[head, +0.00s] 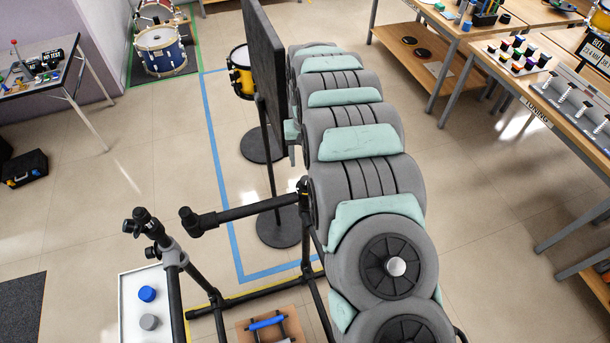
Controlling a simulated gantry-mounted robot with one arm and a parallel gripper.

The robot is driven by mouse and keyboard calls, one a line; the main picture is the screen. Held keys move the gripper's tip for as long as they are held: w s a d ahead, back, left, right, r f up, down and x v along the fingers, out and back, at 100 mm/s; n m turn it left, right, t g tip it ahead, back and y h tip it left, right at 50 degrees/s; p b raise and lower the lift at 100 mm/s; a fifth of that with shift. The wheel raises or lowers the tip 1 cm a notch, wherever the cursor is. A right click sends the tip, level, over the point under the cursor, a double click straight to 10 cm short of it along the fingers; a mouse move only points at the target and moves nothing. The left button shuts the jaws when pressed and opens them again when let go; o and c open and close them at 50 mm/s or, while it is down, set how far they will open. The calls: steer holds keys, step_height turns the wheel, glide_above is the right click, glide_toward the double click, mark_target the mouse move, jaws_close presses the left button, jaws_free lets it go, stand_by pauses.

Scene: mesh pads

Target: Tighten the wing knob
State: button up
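A black tube rack (245,210) stands at lower centre-left, with a horizontal tube ending in a black cap at its left end. A post at its left carries a black clamp (152,230) with short dark stubs. I cannot pick out a wing knob for certain; the clamp parts are too small to tell. My grey arm with pale green pads runs down the middle of the view and hides part of the rack's right side. My gripper is not in view.
A white tray (132,330) at lower left holds a blue knob-like piece (147,294) and a grey one (149,322). A wooden box (288,327) with a blue bar lies at the bottom. A tall dark panel (265,60) stands behind. Workbenches line the right. The left floor is mostly clear.

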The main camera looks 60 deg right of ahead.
mark_target(306, 180)
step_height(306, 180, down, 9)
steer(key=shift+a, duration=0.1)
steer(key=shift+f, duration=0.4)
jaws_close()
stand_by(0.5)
